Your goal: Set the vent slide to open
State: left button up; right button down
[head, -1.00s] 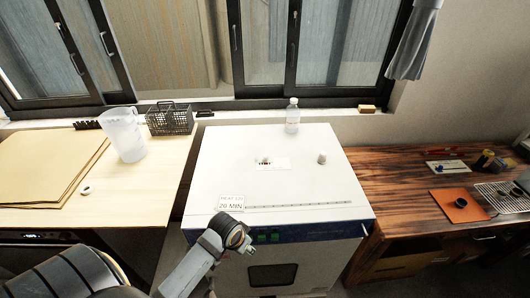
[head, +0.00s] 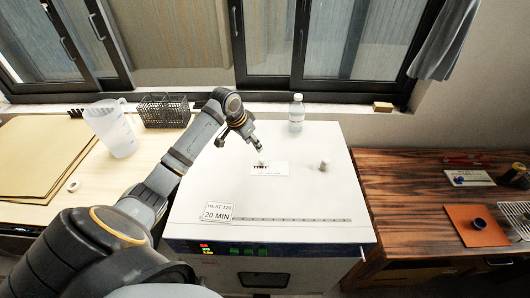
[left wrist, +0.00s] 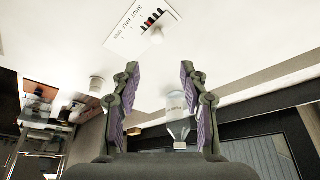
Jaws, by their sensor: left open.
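The vent slide is on top of the white oven (head: 200,190). Its label plate (head: 276,169) carries a row of dark slots, and a small pale knob (head: 261,163) stands at it. In the left wrist view the label (left wrist: 124,38) shows small print that seems to read shut, half, open, with dark and red slots. The knob (left wrist: 157,37) sits beside the slots; I cannot tell which mark it is at. My left gripper (head: 251,143) is above and just behind the knob, open and empty; its fingers (left wrist: 160,72) are apart in the wrist view. My right gripper is not in view.
A clear bottle (head: 296,113) stands at the oven's back edge, and a small round cap (head: 323,166) is right of the label. A "HEAT 120 20 MIN" card (head: 218,212) stands near the front left. A jug (head: 110,128) and a wire basket (head: 163,110) are on the left bench.

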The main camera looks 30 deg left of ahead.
aim_at(262, 159)
pick_arm(q)
jog(key=f, duration=0.1)
jog(key=f+p, duration=0.1)
jog(key=f, duration=0.1)
jog(key=d+f, duration=0.1)
jog(key=shift+w+f, duration=0.25)
jog(key=shift+w, duration=0.05)
jog(key=x, duration=0.2)
jog(key=p+x, duration=0.1)
jog(key=x, duration=0.1)
jog(key=shift+w+a+f, duration=0.1)
jog(key=shift+w+f, duration=0.15)
jog(key=shift+w, duration=0.15)
jog(key=shift+f, duration=0.2)
jog(key=shift+s, duration=0.1)
jog(key=shift+f, duration=0.1)
jog(key=shift+c, duration=0.9)
jog(key=c, duration=0.7)
grip_shut()
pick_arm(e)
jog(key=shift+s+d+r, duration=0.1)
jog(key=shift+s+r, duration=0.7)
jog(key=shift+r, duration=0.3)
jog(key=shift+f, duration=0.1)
